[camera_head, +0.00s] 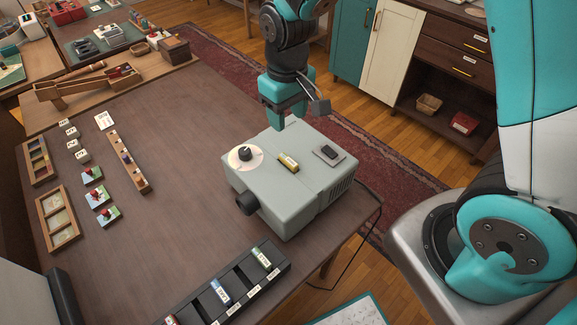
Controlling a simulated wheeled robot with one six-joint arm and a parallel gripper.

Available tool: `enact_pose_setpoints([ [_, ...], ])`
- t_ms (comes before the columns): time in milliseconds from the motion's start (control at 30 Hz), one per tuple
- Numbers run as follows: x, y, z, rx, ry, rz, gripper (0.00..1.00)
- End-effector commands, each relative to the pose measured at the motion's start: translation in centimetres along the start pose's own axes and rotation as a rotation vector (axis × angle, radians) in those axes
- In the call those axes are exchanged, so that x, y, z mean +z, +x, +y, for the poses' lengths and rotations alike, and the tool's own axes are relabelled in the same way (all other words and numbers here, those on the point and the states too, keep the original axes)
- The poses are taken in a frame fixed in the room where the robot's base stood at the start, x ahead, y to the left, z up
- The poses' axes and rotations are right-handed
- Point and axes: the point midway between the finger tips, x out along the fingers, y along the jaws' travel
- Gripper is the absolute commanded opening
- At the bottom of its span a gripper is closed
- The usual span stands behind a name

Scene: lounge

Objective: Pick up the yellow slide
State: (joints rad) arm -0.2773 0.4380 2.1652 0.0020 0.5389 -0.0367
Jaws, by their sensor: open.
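The yellow slide (288,162) lies on the top of a grey-green box-shaped projector (250,184), between a round dial and a small dark pad. My gripper (283,118) is open and empty. It points down above the back edge of the projector, behind the slide in the picture and apart from it. No part of the slide is hidden by my gripper.
A black slotted tray (241,287) with a green, a blue and a red slide stands at the table's front edge. A wooden strip (127,161), small blocks and wooden frames occupy the left. The table (178,185) between is clear. A cable hangs at the right.

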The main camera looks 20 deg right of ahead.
Motion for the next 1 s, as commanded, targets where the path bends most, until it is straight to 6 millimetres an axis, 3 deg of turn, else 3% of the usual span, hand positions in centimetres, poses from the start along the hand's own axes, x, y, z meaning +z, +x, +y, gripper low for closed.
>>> enact_pose_setpoints([
  [100, 0.1, 2.9, 0.0, -0.001, -0.001, -0.007, 0.49],
  [300, 0.1, 6.6, -0.1, -0.001, -0.001, -0.004, 0.49],
  [567, 0.1, 8.5, -0.1, -0.002, -0.001, -0.002, 0.49],
  [833, 0.3, 12.2, 0.0, -0.002, -0.001, -0.004, 0.49],
  [1000, 0.2, 13.2, 0.0, -0.002, -0.001, 0.001, 0.49],
])
